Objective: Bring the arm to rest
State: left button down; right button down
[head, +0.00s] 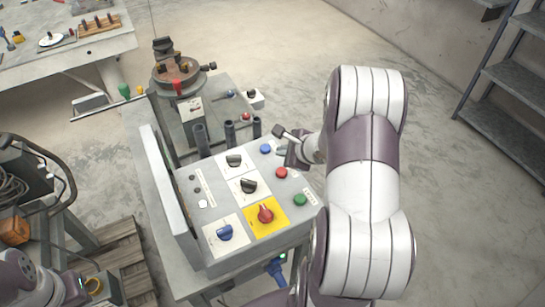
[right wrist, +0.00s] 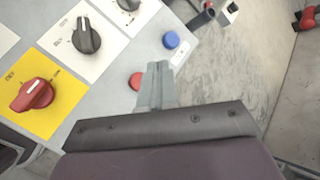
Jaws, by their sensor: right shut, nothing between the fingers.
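My right arm reaches over a grey control panel (head: 205,178) in the head view. My right gripper (head: 281,152) is above the panel's right edge, near a blue button (head: 265,149) and a red button (head: 281,172). In the right wrist view its two fingers (right wrist: 157,68) are together and empty, with the red button (right wrist: 135,81) partly hidden beside them and the blue button (right wrist: 171,40) beyond. Whether the fingers touch the panel is unclear. Part of my left arm shows at the lower left of the head view; its gripper's fingers cannot be made out.
The panel has a red knob (head: 265,213) on a yellow plate, a blue knob (head: 224,233), black knobs and a green button (head: 300,200). A round positioner (head: 176,72) stands behind it. Shelves (head: 505,100) stand at right; a workbench (head: 60,62) is at the upper left.

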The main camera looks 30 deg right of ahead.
jog(key=s+a+n+g, duration=0.1)
jog(key=s+a+f+n+y, duration=0.1)
jog(key=s, duration=0.1)
jog(key=s+a+n+g, duration=0.1)
jog(key=a+n, duration=0.1)
jog(key=shift+s+f+g+y, duration=0.3)
jog(key=shift+f+y, duration=0.05)
jog(key=shift+y, duration=0.05)
jog(key=s+a+r+n+g+h, duration=0.1)
jog(key=s+a+r+n+g, duration=0.1)
jog(key=a+n, duration=0.5)
jog(key=s+a+r+n+g+h, duration=0.1)
jog(key=s+a+r+n+g, duration=0.2)
jog(key=n, duration=1.2)
jog(key=s+a+r, duration=0.1)
jog(key=s+a, duration=0.2)
jog(key=a, duration=0.1)
jog(key=shift+s+r+h, duration=0.2)
jog(key=shift+r+h, duration=0.05)
jog(key=shift+h, duration=0.05)
jog(key=shift+a, duration=0.15)
